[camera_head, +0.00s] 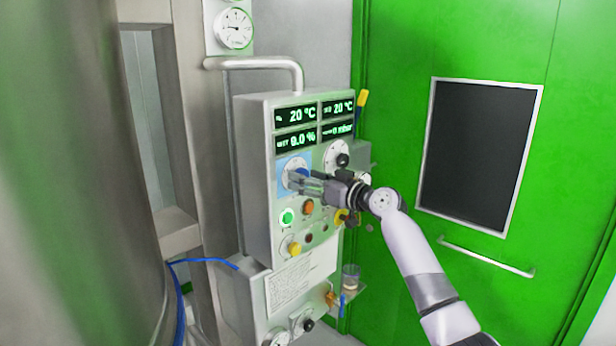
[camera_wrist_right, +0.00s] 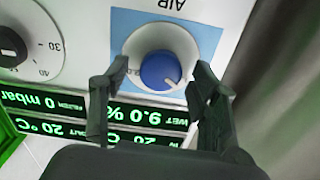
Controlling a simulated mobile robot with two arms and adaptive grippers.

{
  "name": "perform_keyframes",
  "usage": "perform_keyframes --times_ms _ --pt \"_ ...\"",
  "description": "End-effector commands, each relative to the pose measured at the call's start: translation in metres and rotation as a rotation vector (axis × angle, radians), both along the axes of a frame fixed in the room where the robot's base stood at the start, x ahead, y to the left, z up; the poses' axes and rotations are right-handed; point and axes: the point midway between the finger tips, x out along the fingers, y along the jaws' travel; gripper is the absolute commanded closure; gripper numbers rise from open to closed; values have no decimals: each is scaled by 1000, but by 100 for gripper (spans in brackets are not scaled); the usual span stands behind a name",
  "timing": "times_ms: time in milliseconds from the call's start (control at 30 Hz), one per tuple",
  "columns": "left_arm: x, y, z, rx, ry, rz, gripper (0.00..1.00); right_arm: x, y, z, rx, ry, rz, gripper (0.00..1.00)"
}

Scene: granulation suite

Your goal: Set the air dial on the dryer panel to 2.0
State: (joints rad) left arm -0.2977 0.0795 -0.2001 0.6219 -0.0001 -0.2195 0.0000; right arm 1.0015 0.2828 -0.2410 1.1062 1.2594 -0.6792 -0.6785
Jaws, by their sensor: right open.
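The air dial is a blue knob on a white round scale, set on a light-blue plate marked AIR. In the head view the dial (camera_head: 294,172) is on the left of the dryer panel (camera_head: 254,190), partly hidden by my right gripper (camera_head: 306,182). In the right wrist view, which is upside down, the blue knob (camera_wrist_right: 161,70) sits between the two fingers of my right gripper (camera_wrist_right: 157,78). The fingers are open, one on each side, with gaps to the knob. A white pointer mark shows at its lower right in that view; the scale figures are unreadable. My left gripper is out of view.
Green-lit displays (camera_head: 295,115) sit above the dial. A second dial with a black knob (camera_head: 342,160) is to its right. A lit green button (camera_head: 287,217), an orange button (camera_head: 308,207) and a yellow knob (camera_head: 294,248) lie below. A green door (camera_head: 460,50) is behind.

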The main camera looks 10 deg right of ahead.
Motion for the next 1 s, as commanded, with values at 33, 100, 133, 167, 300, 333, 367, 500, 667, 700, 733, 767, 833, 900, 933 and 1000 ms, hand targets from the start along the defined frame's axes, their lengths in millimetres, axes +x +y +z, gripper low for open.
perform_keyframes --times_ms 33,100,133,167,300,333,367,500,667,700,733,767,833,900,933,1000 --pt "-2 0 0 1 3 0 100 0 1 0 0 0 0 44" --pt "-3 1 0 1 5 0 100 1 1 0 0 0 0 44" --pt "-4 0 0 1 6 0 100 1 1 0 0 0 0 44" --pt "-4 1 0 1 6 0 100 1 1 0 0 0 0 44" --pt "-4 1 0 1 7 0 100 0 0 0 0 0 1 48" --pt "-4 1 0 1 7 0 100 0 1 0 0 0 1 50" --pt "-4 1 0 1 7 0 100 0 1 0 0 0 1 52" --pt "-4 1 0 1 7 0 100 0 0 0 1 1 1 61" --pt "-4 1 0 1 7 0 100 0 0 0 1 1 1 72" --pt "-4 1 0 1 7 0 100 0 0 0 1 1 0 74" --pt "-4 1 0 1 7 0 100 0 0 0 1 1 0 76" --pt "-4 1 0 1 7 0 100 0 0 0 1 1 0 78" --pt "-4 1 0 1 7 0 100 0 0 0 1 1 0 83" --pt "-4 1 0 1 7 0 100 0 0 0 1 1 0 88" --pt "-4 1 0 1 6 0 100 0 0 0 1 1 0 90" --pt "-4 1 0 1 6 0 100 0 0 0 1 1 0 92"
